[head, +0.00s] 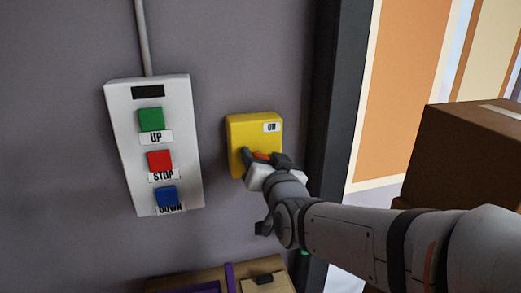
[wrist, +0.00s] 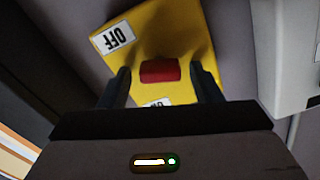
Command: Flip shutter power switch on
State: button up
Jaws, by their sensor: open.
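The shutter power switch is a yellow box (head: 254,134) on the grey wall, with an "ON" label at its upper right. In the wrist view the yellow box (wrist: 180,28) appears turned over, with an "OFF" label (wrist: 114,37) at the top and part of another label at the bottom edge. Its red lever (wrist: 160,71) sits between my two dark fingers; in the head view it is partly hidden. My gripper (head: 264,160) is open at the box's lower front, a finger on each side of the lever. I cannot tell whether they touch it, nor the lever's setting.
A white control panel (head: 178,113) with green UP, red STOP and blue DOWN buttons is on the wall left of the switch. A dark door frame (head: 338,90) stands to the right. Cardboard boxes (head: 465,150) are at far right; a wooden tray (head: 215,275) is below.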

jog(key=shift+w, duration=0.1)
jog(key=c, duration=1)
jog(key=shift+f+m+b, duration=0.3)
jog(key=shift+b, duration=0.85)
jog(key=m+b, duration=0.1)
jog(key=b, duration=0.1)
jog(key=shift+f+b, duration=0.1)
jog(key=shift+b, duration=0.25)
jog(key=m+b, duration=0.2)
jog(key=b, duration=0.2)
jog(key=shift+m, duration=0.3)
jog(key=shift+r+m+b, duration=0.2)
jog(key=shift+m+b, duration=0.2)
jog(key=shift+b, duration=0.35)
